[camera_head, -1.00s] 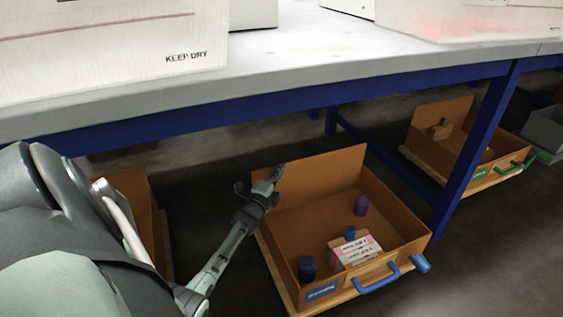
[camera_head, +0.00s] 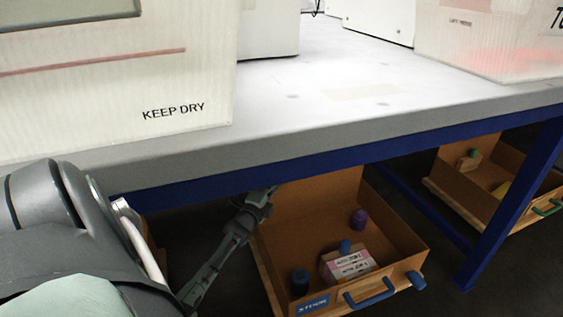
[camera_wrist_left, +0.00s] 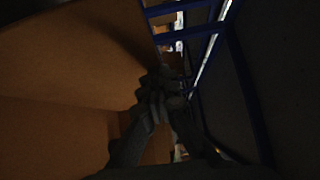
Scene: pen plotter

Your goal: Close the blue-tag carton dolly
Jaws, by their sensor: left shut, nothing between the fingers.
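The blue-tag carton dolly (camera_head: 404,256) is a brown open carton under the bench, with a blue label (camera_head: 313,305) and a blue handle (camera_head: 370,298) at its front. A tall brown flap (camera_head: 315,205) stands upright along its back, and the inside shows from above. My left gripper (camera_head: 268,194) is shut and empty at the flap's left edge, just below the bench; I cannot tell whether it touches. In the left wrist view, the gripper (camera_wrist_left: 158,88) is beside a large brown panel (camera_wrist_left: 75,60). My right gripper is not in view.
The bench top (camera_head: 330,95) overhangs the back. A blue leg (camera_head: 510,215) stands to the right, before a green-handled carton (camera_head: 480,195).

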